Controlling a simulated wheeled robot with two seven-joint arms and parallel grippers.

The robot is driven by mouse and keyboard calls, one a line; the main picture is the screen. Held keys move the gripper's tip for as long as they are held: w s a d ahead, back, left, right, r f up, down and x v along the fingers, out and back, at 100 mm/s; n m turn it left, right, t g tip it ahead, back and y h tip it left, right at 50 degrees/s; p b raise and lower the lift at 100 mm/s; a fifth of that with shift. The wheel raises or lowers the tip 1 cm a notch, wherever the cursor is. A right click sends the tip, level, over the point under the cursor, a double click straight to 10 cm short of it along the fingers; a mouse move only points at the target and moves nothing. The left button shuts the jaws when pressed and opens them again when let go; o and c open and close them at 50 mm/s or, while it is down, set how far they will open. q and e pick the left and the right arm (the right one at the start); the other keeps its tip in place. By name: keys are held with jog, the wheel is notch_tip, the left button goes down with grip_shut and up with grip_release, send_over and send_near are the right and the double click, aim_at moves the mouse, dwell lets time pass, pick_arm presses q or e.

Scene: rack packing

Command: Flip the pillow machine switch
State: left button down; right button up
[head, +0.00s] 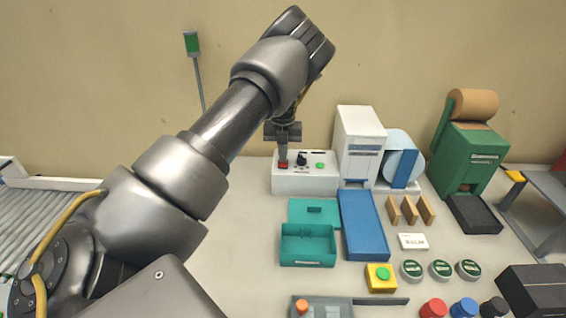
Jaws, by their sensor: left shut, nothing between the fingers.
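The white pillow machine stands at the back, with a tall housing (359,145) and a roll of pale blue film (402,160) on its right. A low white control box (305,186) adjoins it on the left. Its top carries a red control (283,165), a black knob-like switch (301,160) and a green button (320,165). My left gripper (283,157) points down, shut and empty, over the red control at the box's left end. I cannot tell whether the fingertips touch it. My right gripper is out of view.
A teal open box (308,252) and blue tray (363,225) lie in front of the machine. A green paper dispenser (468,155) stands to the right. A yellow box with a green button (380,278) and several round tins (441,269) are nearer. A roller conveyor (35,215) is at left.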

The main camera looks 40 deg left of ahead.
aim_at(283, 164)
pick_arm(q)
jog(key=shift+f+b, duration=0.4)
jog(key=shift+f, duration=0.4)
jog(key=shift+r, duration=0.1)
notch_tip(283, 164, up, 7)
jog(key=p, duration=0.5)
jog(key=shift+p, duration=0.3)
dwell(0.6)
